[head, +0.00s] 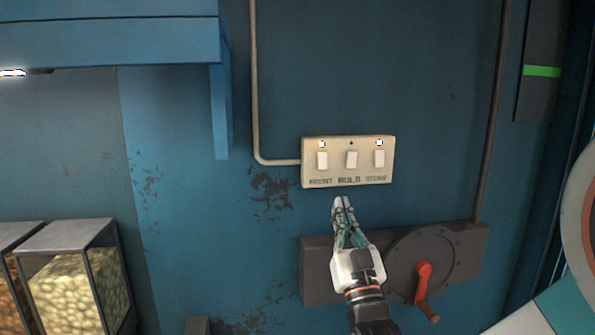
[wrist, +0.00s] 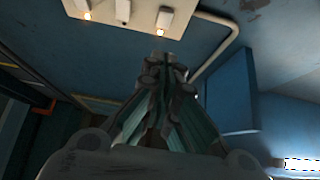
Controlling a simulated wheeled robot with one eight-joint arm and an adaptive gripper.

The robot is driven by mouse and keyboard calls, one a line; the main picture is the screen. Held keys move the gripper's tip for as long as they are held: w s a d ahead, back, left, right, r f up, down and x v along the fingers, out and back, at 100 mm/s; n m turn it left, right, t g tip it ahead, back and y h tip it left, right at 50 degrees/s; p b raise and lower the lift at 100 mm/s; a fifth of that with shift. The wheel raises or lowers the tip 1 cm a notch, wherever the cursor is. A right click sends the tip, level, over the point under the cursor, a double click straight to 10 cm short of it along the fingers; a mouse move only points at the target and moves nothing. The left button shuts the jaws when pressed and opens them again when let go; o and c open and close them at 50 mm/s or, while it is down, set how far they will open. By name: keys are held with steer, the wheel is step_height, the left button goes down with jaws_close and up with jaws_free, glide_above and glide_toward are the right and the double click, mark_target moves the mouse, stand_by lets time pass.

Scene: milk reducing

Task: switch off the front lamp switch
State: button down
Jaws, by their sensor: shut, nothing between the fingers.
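A cream switch panel (head: 348,181) with three white rocker switches is fixed to the blue wall. The left one, the front lamp switch (head: 322,160), has a label that seems to read FRONT, and the small light (head: 322,144) above it is lit. The middle light is dark and the right light is lit. My gripper (head: 343,199) is shut and empty, just below the panel, pointing up towards it and apart from the switches in the head view. In the wrist view the panel (wrist: 140,42) is upside down, and the front switch (wrist: 165,19) is beyond my fingertips (wrist: 165,60).
A grey box with a round plate (head: 447,250) and a red crank (head: 424,282) sits right of my gripper. A pipe (head: 256,90) runs into the panel's left side. A blue shelf (head: 110,42) juts out at upper left. Glass-sided bins (head: 75,280) stand at lower left.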

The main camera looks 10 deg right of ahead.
steer(key=shift+s+r, duration=0.1)
steer(key=shift+s, duration=0.05)
stand_by(0.3)
glide_toward(322, 154)
step_height(322, 154, up, 3)
steer(key=shift+w+f+b, duration=0.1)
steer(key=shift+w+b, duration=0.35)
steer(key=shift+w, duration=0.45)
steer(key=shift+w+f+b, duration=0.15)
steer(key=shift+w+b, duration=0.25)
steer(key=shift+w, duration=0.55)
